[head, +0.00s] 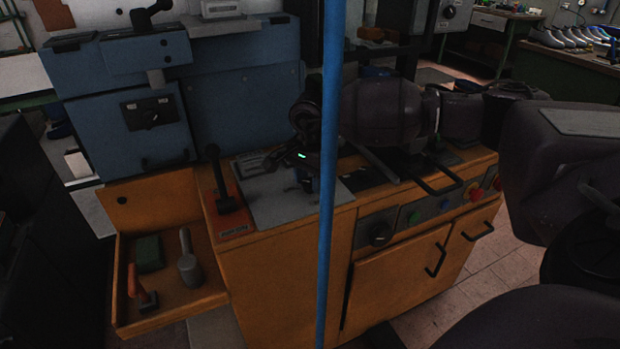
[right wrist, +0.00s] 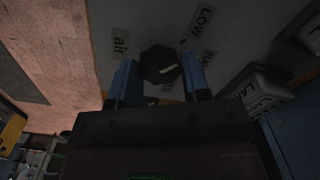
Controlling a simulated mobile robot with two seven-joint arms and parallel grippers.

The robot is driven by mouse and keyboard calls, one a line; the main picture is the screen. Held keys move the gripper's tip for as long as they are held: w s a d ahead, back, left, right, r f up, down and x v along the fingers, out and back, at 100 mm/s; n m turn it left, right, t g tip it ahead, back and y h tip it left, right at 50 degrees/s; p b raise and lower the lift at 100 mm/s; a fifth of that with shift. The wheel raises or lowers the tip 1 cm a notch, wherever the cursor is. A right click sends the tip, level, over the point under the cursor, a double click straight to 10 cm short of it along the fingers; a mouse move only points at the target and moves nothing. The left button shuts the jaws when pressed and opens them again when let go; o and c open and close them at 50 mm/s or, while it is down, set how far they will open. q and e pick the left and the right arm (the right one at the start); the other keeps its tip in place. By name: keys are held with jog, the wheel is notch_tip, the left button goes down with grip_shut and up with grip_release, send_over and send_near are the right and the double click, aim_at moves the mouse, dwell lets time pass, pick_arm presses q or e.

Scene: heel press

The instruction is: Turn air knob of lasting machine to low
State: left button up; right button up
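The air knob (right wrist: 160,64) shows in the right wrist view as a dark, faceted knob with a short white mark on its face. It sits on a grey panel with an "air" label (right wrist: 120,42) to its left and a "LOW" label (right wrist: 202,20) above right. My right gripper (right wrist: 158,78) has its two blue fingers either side of the knob, apart, with no firm grip visible. In the head view my right gripper (head: 306,172) points down at the grey top plate (head: 270,203) of the orange machine; the knob cannot be made out there. My left gripper is not in view.
A blue pole (head: 331,120) stands upright in front of the machine. A black lever (head: 222,180) rises left of the plate. An open tray (head: 165,318) holds a green block, a grey tool and an orange-handled tool. A blue machine (head: 225,105) stands behind.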

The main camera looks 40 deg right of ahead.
aim_at(310, 182)
jog(key=o, duration=0.4)
jog(key=shift+c, duration=0.2)
notch_tip(310, 182, up, 11)
jog(key=p, duration=0.1)
jog(key=shift+f, duration=0.1)
dwell(0.6)
